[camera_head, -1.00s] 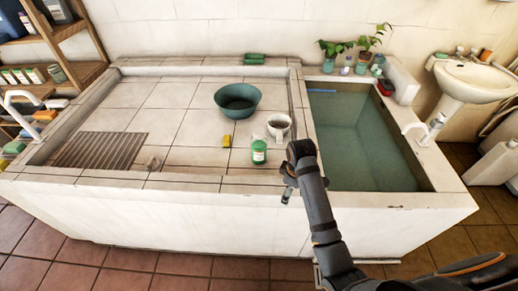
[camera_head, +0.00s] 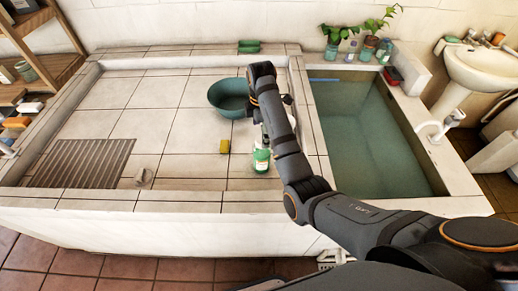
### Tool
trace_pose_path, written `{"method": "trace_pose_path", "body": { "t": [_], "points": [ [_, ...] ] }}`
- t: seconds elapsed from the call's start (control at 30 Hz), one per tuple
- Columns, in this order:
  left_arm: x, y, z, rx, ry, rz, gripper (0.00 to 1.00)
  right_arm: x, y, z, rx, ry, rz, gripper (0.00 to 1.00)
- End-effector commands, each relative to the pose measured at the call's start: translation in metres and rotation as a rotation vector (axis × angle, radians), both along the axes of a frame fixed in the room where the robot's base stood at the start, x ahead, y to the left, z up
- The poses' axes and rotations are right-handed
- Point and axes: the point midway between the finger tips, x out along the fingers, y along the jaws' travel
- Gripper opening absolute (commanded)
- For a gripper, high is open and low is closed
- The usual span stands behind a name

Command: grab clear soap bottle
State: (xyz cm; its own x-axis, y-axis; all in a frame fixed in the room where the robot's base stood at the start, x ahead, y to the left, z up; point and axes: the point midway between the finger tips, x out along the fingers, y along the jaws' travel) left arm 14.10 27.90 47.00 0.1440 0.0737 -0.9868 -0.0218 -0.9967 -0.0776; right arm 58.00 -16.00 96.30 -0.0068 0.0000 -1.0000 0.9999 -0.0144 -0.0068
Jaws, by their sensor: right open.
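A small soap bottle with green contents and a pale label (camera_head: 261,159) stands upright on the tiled counter near its front edge. My right arm reaches in from the lower right, over the counter. My right gripper (camera_head: 265,132) is open, mostly hidden behind my own arm, close to the top of the green bottle. I cannot tell whether it touches the bottle. Other small bottles (camera_head: 351,53) stand by the plants at the back. My left gripper is not in view.
A teal basin (camera_head: 229,97) sits behind the bottle, and a yellow sponge (camera_head: 225,146) lies to its left. A water-filled trough (camera_head: 365,140) is to the right. A metal drain grate (camera_head: 82,163) is at the left. The left counter is largely clear.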

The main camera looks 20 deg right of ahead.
Motion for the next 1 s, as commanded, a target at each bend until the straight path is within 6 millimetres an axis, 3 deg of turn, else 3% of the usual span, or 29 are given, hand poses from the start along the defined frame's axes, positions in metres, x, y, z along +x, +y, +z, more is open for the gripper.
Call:
{"method": "trace_pose_path", "body": {
  "t": [0.1, 0.27, 0.37, 0.63, 0.8, 1.0],
  "points": [
    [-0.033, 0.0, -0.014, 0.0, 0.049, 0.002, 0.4, 0.0, 0.0, -0.011, 0.0, 0.0, -0.001, 0.92],
    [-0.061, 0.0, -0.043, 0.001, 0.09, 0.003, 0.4, 0.0, 0.0, -0.039, 0.0, 0.0, -0.001, 0.92],
    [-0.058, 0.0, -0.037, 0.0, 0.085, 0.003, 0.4, 0.0, -0.001, -0.049, 0.0, 0.0, -0.002, 0.92],
    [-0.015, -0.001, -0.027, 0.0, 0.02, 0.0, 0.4, 0.003, -0.004, -0.067, -0.001, 0.003, -0.003, 0.92],
    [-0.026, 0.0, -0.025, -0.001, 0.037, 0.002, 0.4, 0.007, -0.006, -0.096, 0.0, 0.002, -0.003, 0.92],
    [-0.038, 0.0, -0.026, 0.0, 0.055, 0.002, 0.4, 0.008, -0.006, -0.105, 0.0, -0.002, -0.003, 0.92]
  ]
}}
